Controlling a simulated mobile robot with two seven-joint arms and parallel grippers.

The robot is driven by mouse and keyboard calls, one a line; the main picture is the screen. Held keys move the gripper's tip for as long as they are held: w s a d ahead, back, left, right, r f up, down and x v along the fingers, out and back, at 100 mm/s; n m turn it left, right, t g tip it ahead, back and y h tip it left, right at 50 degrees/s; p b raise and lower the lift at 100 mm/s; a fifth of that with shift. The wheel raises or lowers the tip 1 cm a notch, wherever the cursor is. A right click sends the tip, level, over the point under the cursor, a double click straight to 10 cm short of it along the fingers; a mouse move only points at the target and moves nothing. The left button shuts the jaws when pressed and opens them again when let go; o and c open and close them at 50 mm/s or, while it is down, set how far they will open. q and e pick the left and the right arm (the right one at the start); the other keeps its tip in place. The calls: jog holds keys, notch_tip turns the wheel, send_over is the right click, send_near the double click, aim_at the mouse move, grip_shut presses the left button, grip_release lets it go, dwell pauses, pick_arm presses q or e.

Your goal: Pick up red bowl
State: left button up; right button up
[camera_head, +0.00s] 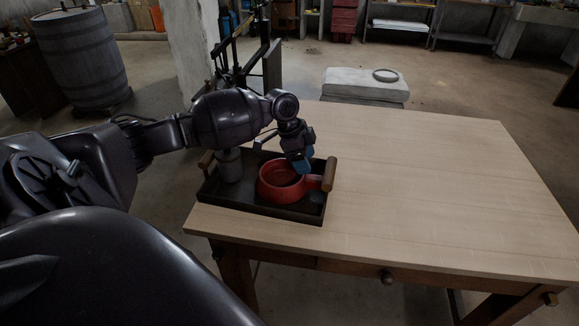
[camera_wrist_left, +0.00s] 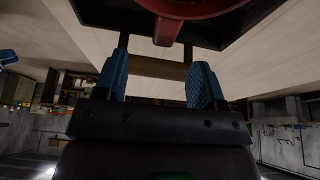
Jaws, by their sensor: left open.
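The red bowl (camera_head: 268,190) with a short side handle sits in a dark tray (camera_head: 240,206) on the wooden table. In the left wrist view the bowl (camera_wrist_left: 190,8) is cut off at the top, its handle pointing down toward the gripper. My left gripper (camera_head: 301,162) is over the bowl's far right side in the head view. In the wrist view its blue fingers (camera_wrist_left: 159,66) are apart, with the tray's wooden handle (camera_wrist_left: 158,69) showing between them. I cannot tell its height above that handle. Nothing is held. My right gripper is not in view.
A grey canister (camera_head: 230,168) stands in the tray left of the bowl. The tray's wooden end handles (camera_head: 329,174) stick up. The wooden table (camera_head: 430,190) is bare to the right. A barrel (camera_head: 82,60) and a pillar stand behind.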

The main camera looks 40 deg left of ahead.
aim_at(312, 177)
pick_arm(q)
jog(key=x, duration=0.3)
jog(key=shift+w+f, duration=0.1)
jog(key=shift+f, duration=0.25)
jog(key=x, duration=0.1)
jog(key=b+x, duration=0.1)
jog(key=x, duration=0.1)
jog(key=a+x, duration=0.1)
jog(key=x, duration=0.1)
jog(key=shift+w+f, duration=0.1)
jog(key=shift+d, duration=0.1)
jog(key=c, duration=1)
jog(key=shift+c, duration=0.9)
grip_shut()
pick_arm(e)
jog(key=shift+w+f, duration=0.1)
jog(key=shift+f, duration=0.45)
